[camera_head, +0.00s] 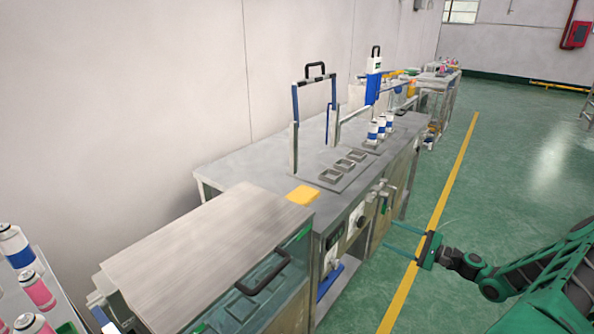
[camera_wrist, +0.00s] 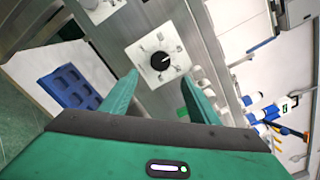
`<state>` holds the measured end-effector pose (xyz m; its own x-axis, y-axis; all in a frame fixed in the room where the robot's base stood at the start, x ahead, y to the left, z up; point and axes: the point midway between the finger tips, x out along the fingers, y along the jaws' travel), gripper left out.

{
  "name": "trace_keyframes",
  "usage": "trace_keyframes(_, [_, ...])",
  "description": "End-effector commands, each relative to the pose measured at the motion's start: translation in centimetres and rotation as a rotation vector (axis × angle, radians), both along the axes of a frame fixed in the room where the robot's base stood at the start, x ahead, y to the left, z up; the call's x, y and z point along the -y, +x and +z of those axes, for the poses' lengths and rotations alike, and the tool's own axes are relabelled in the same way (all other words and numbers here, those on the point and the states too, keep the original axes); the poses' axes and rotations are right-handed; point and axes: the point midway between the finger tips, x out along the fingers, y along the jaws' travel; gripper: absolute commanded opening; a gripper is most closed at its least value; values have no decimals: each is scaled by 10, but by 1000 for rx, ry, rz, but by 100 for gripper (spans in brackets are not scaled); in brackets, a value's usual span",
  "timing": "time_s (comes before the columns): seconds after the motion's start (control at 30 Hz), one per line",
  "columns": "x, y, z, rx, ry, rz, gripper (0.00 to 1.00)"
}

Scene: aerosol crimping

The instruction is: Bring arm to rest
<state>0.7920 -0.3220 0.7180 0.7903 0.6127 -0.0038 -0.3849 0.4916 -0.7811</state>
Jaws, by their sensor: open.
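My gripper (camera_head: 405,240) is open and empty in the head view, held out over the floor in front of the steel crimping bench (camera_head: 250,155). In the wrist view the two green fingers of my gripper (camera_wrist: 158,98) are spread apart with nothing between them. Beyond them is the bench's front panel with a black rotary knob (camera_wrist: 160,60). The fingertips look apart from the panel. My arm reaches in from the lower right of the head view.
More cans (camera_head: 38,290) stand at lower left. The green floor (camera_head: 500,180) at right is clear.

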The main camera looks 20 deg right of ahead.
Motion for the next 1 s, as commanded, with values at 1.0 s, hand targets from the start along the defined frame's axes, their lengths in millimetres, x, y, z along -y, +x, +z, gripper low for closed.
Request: trace_keyframes(1.0, [-105, -91, 56, -403, -822, 634, 55])
